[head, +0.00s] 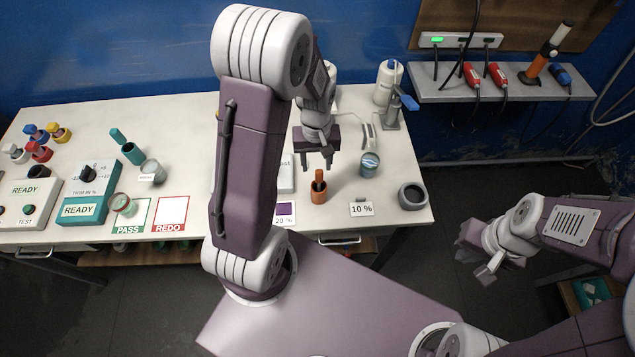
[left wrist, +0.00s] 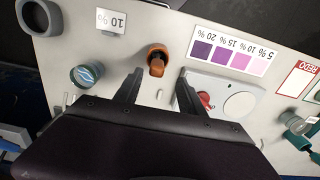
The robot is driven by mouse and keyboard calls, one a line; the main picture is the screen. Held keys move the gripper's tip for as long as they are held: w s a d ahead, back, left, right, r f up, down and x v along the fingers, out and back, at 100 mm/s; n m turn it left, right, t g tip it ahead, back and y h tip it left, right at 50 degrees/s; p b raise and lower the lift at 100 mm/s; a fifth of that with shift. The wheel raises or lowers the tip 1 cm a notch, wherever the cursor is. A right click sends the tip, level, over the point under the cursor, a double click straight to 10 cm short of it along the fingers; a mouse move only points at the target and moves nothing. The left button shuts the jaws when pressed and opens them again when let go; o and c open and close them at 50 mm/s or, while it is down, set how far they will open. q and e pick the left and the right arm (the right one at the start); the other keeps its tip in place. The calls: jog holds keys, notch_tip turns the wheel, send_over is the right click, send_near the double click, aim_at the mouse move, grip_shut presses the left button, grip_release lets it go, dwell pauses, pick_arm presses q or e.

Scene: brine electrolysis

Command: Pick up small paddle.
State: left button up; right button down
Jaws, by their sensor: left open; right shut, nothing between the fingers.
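The small paddle (head: 319,176) stands in a small orange-brown cup (head: 319,192) on the white table, its brown handle sticking up. In the left wrist view the paddle (left wrist: 157,68) and the cup (left wrist: 157,50) show just beyond the fingertips, between the lines of the two fingers. My left gripper (head: 317,163) is open and empty, pointing down above and just behind the cup; it also shows in the left wrist view (left wrist: 158,86). My right gripper (head: 484,271) is shut and empty, off the table's right side.
A 10 % card (head: 361,209), a grey ring-shaped holder (head: 412,196) and a blue-labelled jar (head: 370,164) stand right of the cup. A colour chart (left wrist: 233,55) and a device with a red knob (left wrist: 222,97) lie beside it. My left arm hides the table's middle.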

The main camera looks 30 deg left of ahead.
aim_at(319, 171)
pick_arm(q)
jog(key=shift+w+d+f, duration=0.1)
jog(key=f, duration=0.3)
jog(key=f+p, duration=0.1)
jog(key=shift+s+d+f, duration=0.25)
jog(key=shift+d+f, duration=0.05)
jog(key=shift+d, duration=0.1)
jog(key=shift+w+a+f, duration=0.15)
jog(key=shift+f, duration=0.1)
jog(key=shift+r, duration=0.1)
grip_shut()
